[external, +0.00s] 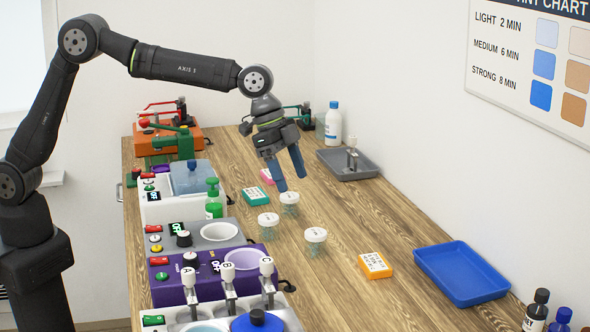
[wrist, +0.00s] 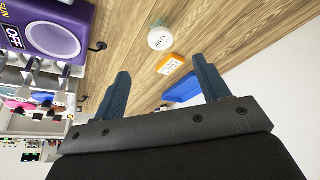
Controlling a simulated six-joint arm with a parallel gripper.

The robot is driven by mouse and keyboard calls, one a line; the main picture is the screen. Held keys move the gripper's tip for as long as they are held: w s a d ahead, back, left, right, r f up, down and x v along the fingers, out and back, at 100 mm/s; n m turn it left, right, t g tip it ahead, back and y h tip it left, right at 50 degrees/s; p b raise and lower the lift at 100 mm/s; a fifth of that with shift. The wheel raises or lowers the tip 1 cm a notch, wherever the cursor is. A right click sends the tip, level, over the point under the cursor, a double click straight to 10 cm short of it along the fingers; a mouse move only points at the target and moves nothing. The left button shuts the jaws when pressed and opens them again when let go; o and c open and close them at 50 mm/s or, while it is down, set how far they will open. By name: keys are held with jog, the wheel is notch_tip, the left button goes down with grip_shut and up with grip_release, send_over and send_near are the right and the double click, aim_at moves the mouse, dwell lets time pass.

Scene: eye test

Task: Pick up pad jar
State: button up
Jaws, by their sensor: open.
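Three small clear jars with white lids stand on the wooden table: a back jar (external: 289,198), a left jar (external: 268,220) and a right jar (external: 315,236). Their lid labels are too small to read, so I cannot tell which is the pad jar. My gripper (external: 291,182) is open and empty, its blue fingers pointing down just above and behind the back jar in the external view; I cannot tell the exact gap. In the wrist view one white-lidded jar (wrist: 160,38) shows beyond the open fingers, with nothing between them.
An orange box (external: 375,265) and a blue tray (external: 461,273) lie to the right. Teal (external: 251,197) and pink (external: 267,176) boxes lie near the gripper. A grey tray (external: 348,163) and white bottle (external: 333,123) stand behind. Purple (external: 222,273) and other machines line the left. The front middle is clear.

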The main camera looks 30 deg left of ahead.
aim_at(312, 231)
jog(key=x, duration=1.6)
jog(key=shift+d+f, duration=0.15)
jog(key=shift+f, duration=0.05)
jog(key=c, duration=1.1)
jog(key=shift+o, duration=0.2)
